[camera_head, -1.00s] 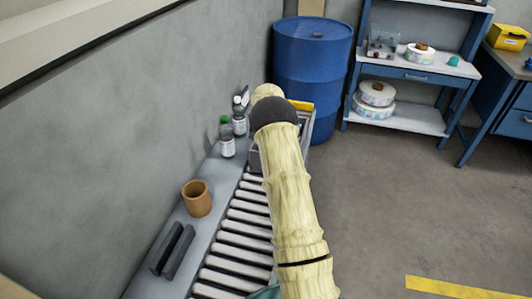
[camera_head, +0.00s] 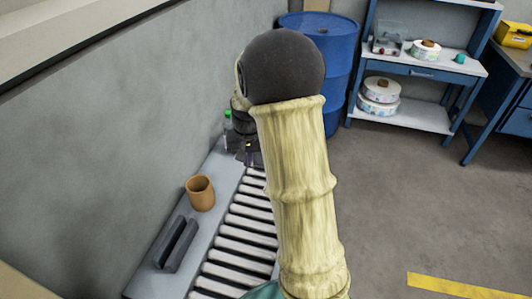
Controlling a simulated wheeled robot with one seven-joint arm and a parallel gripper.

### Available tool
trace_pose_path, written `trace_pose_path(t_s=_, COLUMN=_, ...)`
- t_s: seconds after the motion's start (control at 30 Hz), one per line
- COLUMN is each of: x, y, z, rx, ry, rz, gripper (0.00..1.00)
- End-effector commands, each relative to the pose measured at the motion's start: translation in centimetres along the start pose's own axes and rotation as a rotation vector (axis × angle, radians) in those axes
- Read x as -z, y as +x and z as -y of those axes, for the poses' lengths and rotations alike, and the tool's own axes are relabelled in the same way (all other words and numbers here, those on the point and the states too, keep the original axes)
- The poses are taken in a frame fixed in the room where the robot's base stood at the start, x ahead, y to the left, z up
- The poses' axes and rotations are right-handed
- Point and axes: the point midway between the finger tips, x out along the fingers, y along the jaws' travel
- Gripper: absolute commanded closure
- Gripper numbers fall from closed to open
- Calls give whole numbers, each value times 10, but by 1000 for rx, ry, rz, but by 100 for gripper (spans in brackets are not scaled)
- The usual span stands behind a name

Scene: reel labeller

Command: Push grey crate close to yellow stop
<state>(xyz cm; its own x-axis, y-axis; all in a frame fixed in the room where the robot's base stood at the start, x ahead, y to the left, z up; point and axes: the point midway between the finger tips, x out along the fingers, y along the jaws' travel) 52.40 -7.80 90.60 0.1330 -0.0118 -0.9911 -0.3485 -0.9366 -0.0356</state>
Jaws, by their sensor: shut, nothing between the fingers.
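My arm reaches up and away over the roller conveyor (camera_head: 243,232). My gripper (camera_head: 252,159) shows as a small dark shape at the far part of the rollers, left of my forearm. Its fingers look closed and empty, pointing down near the roller surface. The grey crate and the yellow stop are hidden behind my arm at the far end of the conveyor. I cannot tell the gap between them, or whether my gripper touches the crate.
A brown cup (camera_head: 200,193) and a dark grey slotted block (camera_head: 176,244) stand on the ledge left of the rollers. A green-capped bottle (camera_head: 227,127) is partly hidden by my gripper. A blue barrel (camera_head: 338,50) stands beyond. A shelf with reels (camera_head: 379,92) is at right.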

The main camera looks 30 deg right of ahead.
Motion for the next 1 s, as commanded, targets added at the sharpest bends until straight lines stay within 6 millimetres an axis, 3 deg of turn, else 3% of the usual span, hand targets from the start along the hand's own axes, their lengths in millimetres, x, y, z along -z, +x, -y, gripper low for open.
trace_pose_path(t_s=0.03, x=-22, y=-9, z=6, rx=5, ry=-41, rz=-10, gripper=100)
trace_pose_path(t_s=0.3, x=-133, y=-35, z=16, rx=24, ry=-249, rz=-68, gripper=100)
trace_pose_path(t_s=0.43, x=-172, y=-39, z=14, rx=28, ry=-325, rz=-88, gripper=100)
trace_pose_path(t_s=0.6, x=-190, y=-40, z=12, rx=29, ry=-360, rz=-96, gripper=100)
trace_pose_path(t_s=1.0, x=-190, y=-39, z=12, rx=29, ry=-358, rz=-95, gripper=100)
